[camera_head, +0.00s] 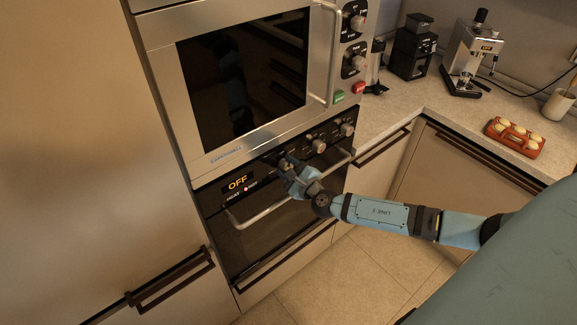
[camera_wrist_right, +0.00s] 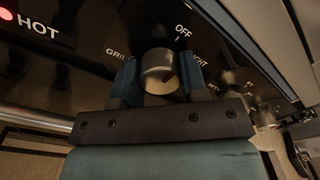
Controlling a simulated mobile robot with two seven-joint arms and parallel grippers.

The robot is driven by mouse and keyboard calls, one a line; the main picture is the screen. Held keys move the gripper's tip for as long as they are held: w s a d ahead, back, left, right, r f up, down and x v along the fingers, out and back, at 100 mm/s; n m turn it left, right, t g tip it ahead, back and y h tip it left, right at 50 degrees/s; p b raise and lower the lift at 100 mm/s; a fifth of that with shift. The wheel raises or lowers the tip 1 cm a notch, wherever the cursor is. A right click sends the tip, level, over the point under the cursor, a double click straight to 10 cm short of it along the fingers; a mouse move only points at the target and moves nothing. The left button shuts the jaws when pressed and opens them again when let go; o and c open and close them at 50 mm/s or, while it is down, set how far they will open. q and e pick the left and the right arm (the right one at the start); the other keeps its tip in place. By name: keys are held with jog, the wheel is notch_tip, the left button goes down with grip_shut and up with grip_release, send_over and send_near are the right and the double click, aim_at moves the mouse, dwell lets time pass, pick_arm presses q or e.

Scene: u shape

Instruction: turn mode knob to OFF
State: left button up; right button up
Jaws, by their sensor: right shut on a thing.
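The mode knob (camera_wrist_right: 158,72) is a round metal knob on the oven's black control panel. In the right wrist view the word OFF stands above it and GRILL to its left. My right gripper (camera_wrist_right: 157,82) has one blue finger on each side of the knob and is shut on it. In the head view my right gripper (camera_head: 287,166) is at the panel and mostly hides the knob. The oven display (camera_head: 238,184) reads OFF, and a red light beside HOT is lit. My left gripper is not in view.
More knobs (camera_head: 318,145) sit to the right on the same panel. The oven handle (camera_head: 285,200) runs below the panel. A microwave (camera_head: 245,85) is above. A counter on the right holds a coffee machine (camera_head: 471,55) and a red egg tray (camera_head: 515,140).

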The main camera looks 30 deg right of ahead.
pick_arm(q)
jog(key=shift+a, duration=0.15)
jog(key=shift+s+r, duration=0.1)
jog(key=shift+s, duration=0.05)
pick_arm(e)
jog(key=o, duration=0.9)
pick_arm(q)
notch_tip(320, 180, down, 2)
jog(key=b, duration=0.3)
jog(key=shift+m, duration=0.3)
pick_arm(e)
jog(key=s, duration=1.3)
jog(key=shift+s+d, duration=0.35)
jog(key=shift+s, duration=0.05)
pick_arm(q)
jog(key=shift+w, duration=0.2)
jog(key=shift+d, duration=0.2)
